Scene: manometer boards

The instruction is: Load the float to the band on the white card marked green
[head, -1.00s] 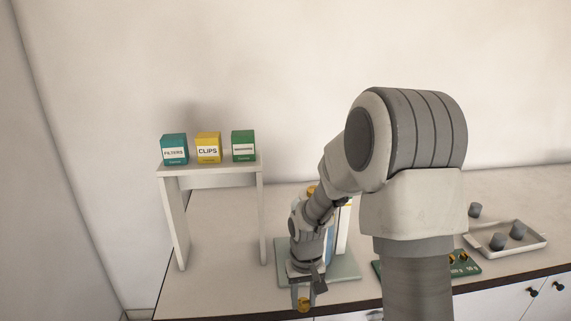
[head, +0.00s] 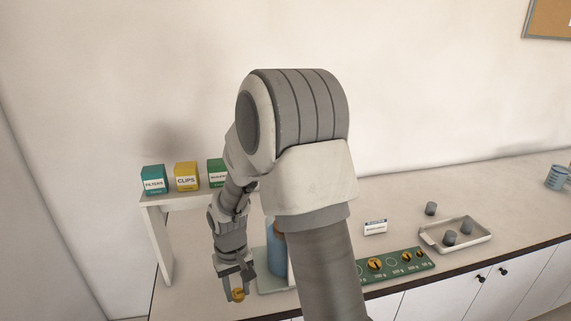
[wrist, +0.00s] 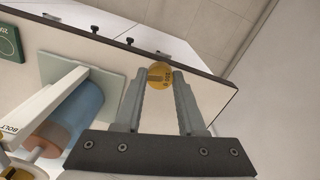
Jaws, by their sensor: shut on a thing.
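My gripper (head: 237,284) is shut on a small brass weight (head: 238,295), held at the fingertips left of the stand in the head view. The weight (wrist: 159,75) also shows between the fingertips in the wrist view. The blue liquid cylinder (head: 276,252) stands on a pale green base plate (head: 268,287), largely hidden behind my arm. In the wrist view the cylinder (wrist: 78,108) lies left of my gripper, with a white upright strip (wrist: 42,100) beside it. The card's green band and the float's level cannot be made out.
A green weight board (head: 410,262) with several brass weights lies right of my arm. A small sign (head: 375,227), a tray (head: 470,236) with grey cylinders and a blue beaker (head: 557,177) stand farther right. A white shelf (head: 157,240) with boxes stands left.

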